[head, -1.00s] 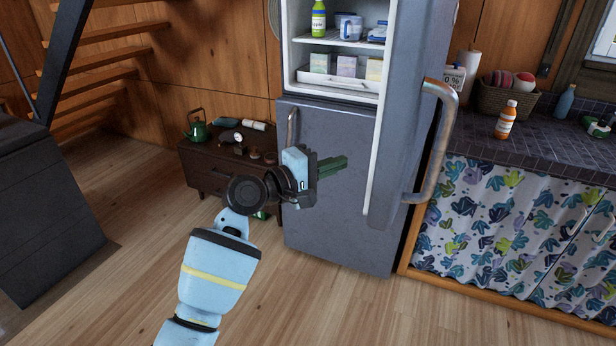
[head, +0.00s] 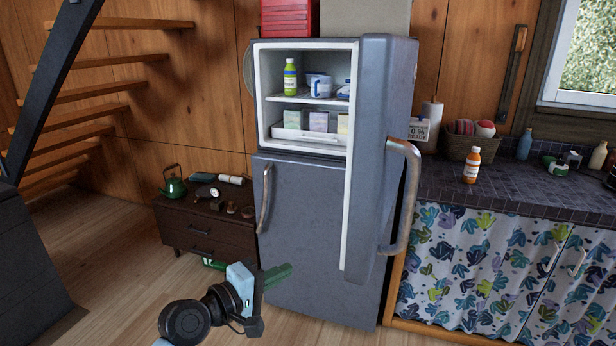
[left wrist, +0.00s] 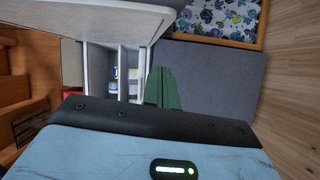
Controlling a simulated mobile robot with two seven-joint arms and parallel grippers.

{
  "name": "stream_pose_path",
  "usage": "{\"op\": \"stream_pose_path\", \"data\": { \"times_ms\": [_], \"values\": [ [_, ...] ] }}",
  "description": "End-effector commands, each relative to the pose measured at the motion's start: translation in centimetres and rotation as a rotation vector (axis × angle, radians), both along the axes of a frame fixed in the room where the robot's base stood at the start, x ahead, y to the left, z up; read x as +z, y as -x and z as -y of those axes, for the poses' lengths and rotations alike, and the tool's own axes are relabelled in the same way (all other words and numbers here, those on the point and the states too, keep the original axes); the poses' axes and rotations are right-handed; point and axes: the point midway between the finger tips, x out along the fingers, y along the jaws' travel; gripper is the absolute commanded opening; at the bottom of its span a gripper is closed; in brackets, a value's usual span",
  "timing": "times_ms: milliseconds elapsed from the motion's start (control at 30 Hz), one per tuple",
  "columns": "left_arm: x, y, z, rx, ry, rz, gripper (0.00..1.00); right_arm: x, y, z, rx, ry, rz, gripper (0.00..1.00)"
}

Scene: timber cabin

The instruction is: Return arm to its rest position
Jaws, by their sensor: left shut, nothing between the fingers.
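My left gripper (head: 277,275) is low in the head view, in front of the fridge's lower door. Its green fingers are shut with nothing between them. In the left wrist view the shut fingers (left wrist: 162,88) point toward the fridge. My left arm's wrist shows at the bottom of the head view, and the rest of that arm is out of frame. My right gripper does not show. The fridge (head: 320,230) stands ahead with its upper door (head: 383,160) open toward me. A green bottle (head: 290,78), a mug (head: 320,87) and small boxes are inside.
A low dark cabinet (head: 205,235) with a green kettle (head: 173,184) stands left of the fridge. At right, a tiled counter (head: 510,195) holds an orange bottle (head: 472,166) and a basket (head: 468,148). Wooden floor (head: 110,290) is clear at left.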

Motion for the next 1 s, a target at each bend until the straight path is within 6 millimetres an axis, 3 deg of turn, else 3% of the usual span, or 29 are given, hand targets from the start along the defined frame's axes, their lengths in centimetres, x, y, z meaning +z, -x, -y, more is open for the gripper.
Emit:
{"op": "stream_pose_path", "data": {
  "times_ms": [33, 200, 367, 500, 700, 800, 900, 1000],
  "values": [
    [-3.4, 1.1, -0.8, 0.035, -0.058, -0.012, 0.00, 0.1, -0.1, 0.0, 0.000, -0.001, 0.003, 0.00],
    [-12.6, 5.5, -3.6, 0.125, -0.295, -0.006, 0.00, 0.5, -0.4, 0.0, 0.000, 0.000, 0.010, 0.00],
    [-20.0, 11.3, -6.3, 0.155, -0.541, 0.001, 0.00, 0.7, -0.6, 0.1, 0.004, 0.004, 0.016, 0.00],
    [-25.1, 17.4, -8.4, 0.136, -0.762, 0.013, 0.00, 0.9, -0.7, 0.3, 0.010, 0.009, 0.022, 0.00],
    [-30.3, 27.2, -11.0, 0.038, -1.074, 0.048, 0.00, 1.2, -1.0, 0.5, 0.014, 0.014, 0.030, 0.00],
    [-31.6, 31.7, -11.9, -0.029, -1.204, 0.075, 0.00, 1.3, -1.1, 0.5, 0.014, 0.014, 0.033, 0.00],
    [-32.4, 35.1, -12.5, -0.092, -1.301, 0.099, 0.00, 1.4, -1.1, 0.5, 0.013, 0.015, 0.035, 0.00],
    [-32.7, 37.3, -12.9, -0.137, -1.361, 0.120, 0.00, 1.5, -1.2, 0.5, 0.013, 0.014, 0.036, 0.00]
  ]
}}
